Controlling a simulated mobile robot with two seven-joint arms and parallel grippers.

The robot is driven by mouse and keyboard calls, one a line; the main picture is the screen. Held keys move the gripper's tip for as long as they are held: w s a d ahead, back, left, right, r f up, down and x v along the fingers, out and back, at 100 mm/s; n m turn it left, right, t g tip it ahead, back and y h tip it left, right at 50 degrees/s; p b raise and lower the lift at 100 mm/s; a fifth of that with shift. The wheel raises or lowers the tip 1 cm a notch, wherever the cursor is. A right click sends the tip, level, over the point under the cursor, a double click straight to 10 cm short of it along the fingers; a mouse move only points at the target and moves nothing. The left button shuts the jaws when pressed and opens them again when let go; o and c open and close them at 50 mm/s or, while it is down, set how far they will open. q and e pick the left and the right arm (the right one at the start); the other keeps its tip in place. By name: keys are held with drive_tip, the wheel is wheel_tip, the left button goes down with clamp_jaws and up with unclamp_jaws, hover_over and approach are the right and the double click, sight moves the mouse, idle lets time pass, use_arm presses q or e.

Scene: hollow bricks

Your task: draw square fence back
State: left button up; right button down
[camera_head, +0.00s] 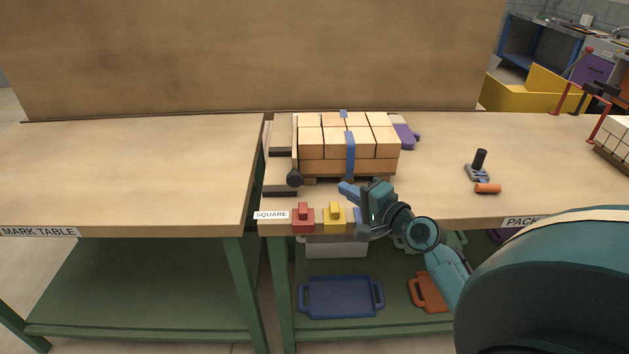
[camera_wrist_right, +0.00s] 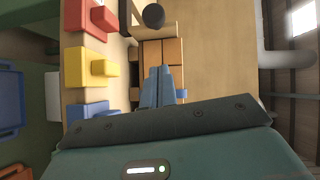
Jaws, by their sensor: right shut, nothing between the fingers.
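The square fence (camera_head: 295,148) appears as an upright wooden piece along the left side of a brick stack (camera_head: 347,140). A round black knob (camera_head: 295,177) sits at its front end. The stack is light wooden bricks on a low wooden base, with a blue strip down its front. My right gripper (camera_head: 345,187) is shut and empty in front of the stack, to the right of the knob and apart from it. In the right wrist view its blue fingers (camera_wrist_right: 161,82) lie together, with the knob (camera_wrist_right: 153,15) beyond them. My left gripper is not in view.
Red (camera_head: 303,219) and yellow (camera_head: 334,217) blocks stand at the front edge by the SQUARE label (camera_head: 271,215), with a blue block (camera_wrist_right: 90,110) beside them. Dark bars (camera_head: 280,191) lie left of the stack. A black-handled tool (camera_head: 478,165) stands right. The left table is bare.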

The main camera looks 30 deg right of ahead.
sight(289, 179)
drive_tip(key=w, duration=0.5)
drive_tip(key=shift+w+a+f, duration=0.2)
drive_tip(key=shift+w+a, duration=0.1)
drive_tip(key=shift+w, duration=0.1)
drive_tip(key=w+a, duration=0.1)
drive_tip(key=a+p, duration=0.1)
drive_tip(key=shift+w+a+f, duration=0.3)
drive_tip(key=shift+w+a, duration=0.05)
drive_tip(key=shift+w, duration=0.05)
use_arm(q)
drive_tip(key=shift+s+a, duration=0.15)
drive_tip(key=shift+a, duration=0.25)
use_arm(e)
drive_tip(key=shift+w+a+f, duration=0.15)
drive_tip(key=shift+w+a, duration=0.05)
drive_tip(key=shift+a+p, duration=0.15)
drive_tip(key=shift+p, duration=0.15)
drive_tip(key=w+a, duration=0.1)
drive_tip(key=w+a+p, duration=0.1)
drive_tip(key=a, duration=0.1)
drive_tip(key=shift+w+a, duration=0.15)
drive_tip(key=shift+a, duration=0.15)
drive_tip(key=shift+w+a+p, duration=0.2)
drive_tip(key=shift+a+p, duration=0.1)
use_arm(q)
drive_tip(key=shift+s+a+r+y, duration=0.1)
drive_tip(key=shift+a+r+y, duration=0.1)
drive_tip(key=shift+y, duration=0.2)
